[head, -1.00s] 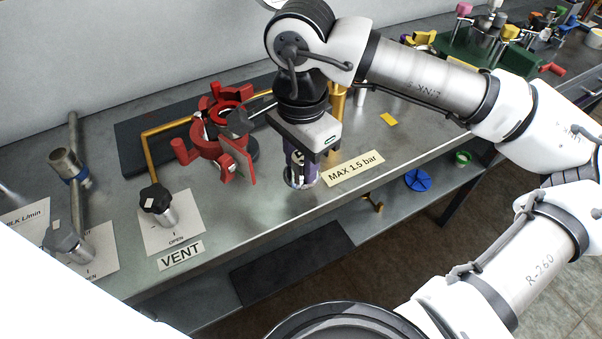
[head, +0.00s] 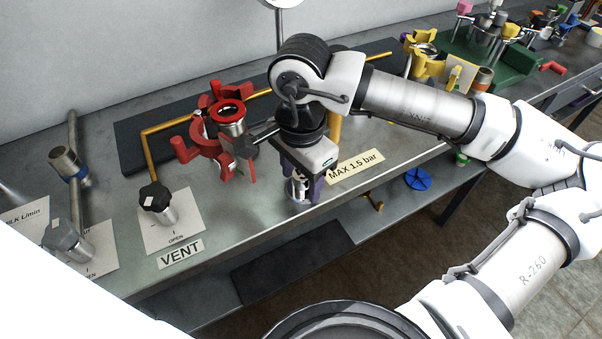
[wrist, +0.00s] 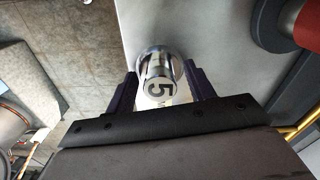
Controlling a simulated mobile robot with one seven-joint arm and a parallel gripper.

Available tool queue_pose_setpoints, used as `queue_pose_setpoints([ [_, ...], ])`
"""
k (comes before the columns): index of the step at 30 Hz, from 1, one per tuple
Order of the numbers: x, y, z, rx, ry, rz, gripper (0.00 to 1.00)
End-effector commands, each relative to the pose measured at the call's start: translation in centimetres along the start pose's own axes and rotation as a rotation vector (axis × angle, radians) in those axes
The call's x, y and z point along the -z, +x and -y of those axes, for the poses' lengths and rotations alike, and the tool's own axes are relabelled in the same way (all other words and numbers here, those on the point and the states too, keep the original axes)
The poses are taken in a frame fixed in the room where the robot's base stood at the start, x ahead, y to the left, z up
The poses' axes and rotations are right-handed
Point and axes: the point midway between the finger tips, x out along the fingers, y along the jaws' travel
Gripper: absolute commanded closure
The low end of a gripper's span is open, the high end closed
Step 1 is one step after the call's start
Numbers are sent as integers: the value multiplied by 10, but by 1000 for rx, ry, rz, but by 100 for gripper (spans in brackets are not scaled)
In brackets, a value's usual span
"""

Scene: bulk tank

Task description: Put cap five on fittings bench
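Cap five (wrist: 159,80) is a shiny metal cylinder with a wider flange and a black "5" on its end face. In the wrist view it stands between the two dark purple fingers of my gripper (wrist: 163,84), with small gaps beside it. The fingers look spread. In the head view my gripper (head: 305,188) points down at the front part of the steel fittings bench (head: 235,215). The cap (head: 297,187) shows between the fingers and appears to rest on the bench top; its base is partly hidden.
A red clamp fitting (head: 183,152) stands left of my gripper. The MAX 1.5 bar label (head: 355,166) lies to the right. A black valve knob (head: 154,196) and VENT label (head: 181,254) are front left. Yellow fittings (head: 427,66) and a green rack (head: 500,65) stand back right.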

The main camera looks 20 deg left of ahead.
Motion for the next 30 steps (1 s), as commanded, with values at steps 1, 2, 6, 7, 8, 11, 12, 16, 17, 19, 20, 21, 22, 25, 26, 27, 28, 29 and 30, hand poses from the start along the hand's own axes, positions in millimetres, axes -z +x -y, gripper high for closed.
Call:
queue_pose_setpoints([
  [1,0,0,0,0,0,0,46],
  [2,0,0,0,0,0,0,46],
  [6,0,0,0,0,0,0,46],
  [7,0,-1,0,0,0,0,46],
  [8,0,-2,0,0,0,0,46],
  [11,0,-7,0,1,1,-1,46],
  [12,0,-13,1,2,1,-2,46],
  [16,1,-40,1,3,1,-3,46],
  [17,0,-46,1,3,1,-3,46],
  [19,0,-63,1,3,2,-3,46],
  [20,0,-69,1,3,2,-3,46],
  [21,0,-78,0,2,1,-2,46],
  [22,0,-84,1,2,1,-3,46],
  [25,0,-101,0,2,0,-2,46],
  [26,0,-106,1,2,0,-1,46],
  [27,0,-110,1,1,0,-1,46],
  [28,0,-113,0,1,0,-1,46],
  [29,0,-116,0,1,0,-1,46],
  [30,0,-119,0,1,0,0,46],
])
